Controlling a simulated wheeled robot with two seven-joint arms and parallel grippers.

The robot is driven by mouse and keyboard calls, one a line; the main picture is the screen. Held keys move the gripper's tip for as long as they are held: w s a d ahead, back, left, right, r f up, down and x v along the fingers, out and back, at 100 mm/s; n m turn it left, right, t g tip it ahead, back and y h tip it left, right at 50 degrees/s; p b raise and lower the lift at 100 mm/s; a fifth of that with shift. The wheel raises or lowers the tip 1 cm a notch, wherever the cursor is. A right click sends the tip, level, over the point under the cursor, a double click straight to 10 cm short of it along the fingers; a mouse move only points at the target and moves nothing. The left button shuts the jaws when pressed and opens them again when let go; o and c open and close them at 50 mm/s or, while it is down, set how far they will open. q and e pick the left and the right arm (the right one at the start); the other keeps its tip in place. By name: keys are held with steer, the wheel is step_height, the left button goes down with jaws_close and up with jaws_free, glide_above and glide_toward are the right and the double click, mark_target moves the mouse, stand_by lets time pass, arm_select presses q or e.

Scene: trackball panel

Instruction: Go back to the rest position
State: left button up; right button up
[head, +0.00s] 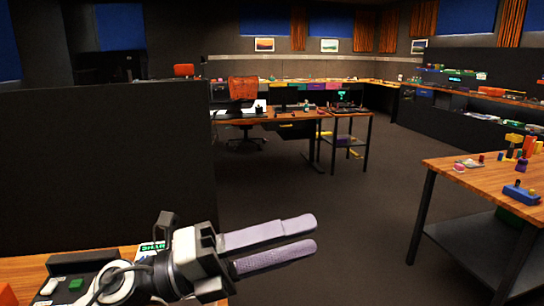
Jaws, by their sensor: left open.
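My left gripper (310,237) is in the lower middle of the head view. Its two long pale purple fingers point right and are parted by a narrow gap with nothing between them. It hangs above the floor, just right of a wooden desk (22,268). My right gripper is not in view. A dark panel (75,275) with a green button (76,284) and a small lit green display (152,247) shows at the lower left, partly hidden behind my left arm. I cannot make out a trackball.
A black partition (105,165) stands at the left behind the desk. A wooden table (455,178) with a blue joystick box (522,194) and small coloured items is at the right. A desk with an orange chair (243,90) stands farther back. The dark floor (350,215) between is clear.

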arm_select(q)
steer(key=w+a+n+t+y, duration=0.65)
steer(key=a+n+t, duration=0.35)
steer(key=n+t, duration=0.65)
steer(key=a+f+n+g+y, duration=0.3)
steer(key=a+f+n+y, duration=0.85)
steer(key=f+n, duration=0.3)
steer(key=s+a+f+n+g+y, duration=0.25)
steer(key=s+f+g, duration=0.45)
steer(key=s+f, duration=0.55)
steer(key=s+a+f+n+g, duration=0.1)
steer(key=s+f+n+g, duration=0.1)
steer(key=s+f+g, duration=0.75)
steer(key=d+f+t+h, duration=0.1)
steer(key=d+f+t, duration=0.1)
steer(key=f+t, duration=0.2)
steer(key=s+d+f+t+h, duration=0.1)
steer(key=d+f+t+h, duration=0.1)
steer(key=f, duration=0.6)
steer(key=shift+s+d+f+t, duration=0.15)
steer(key=shift+d+f+t, duration=0.1)
steer(key=shift+d+t, duration=0.55)
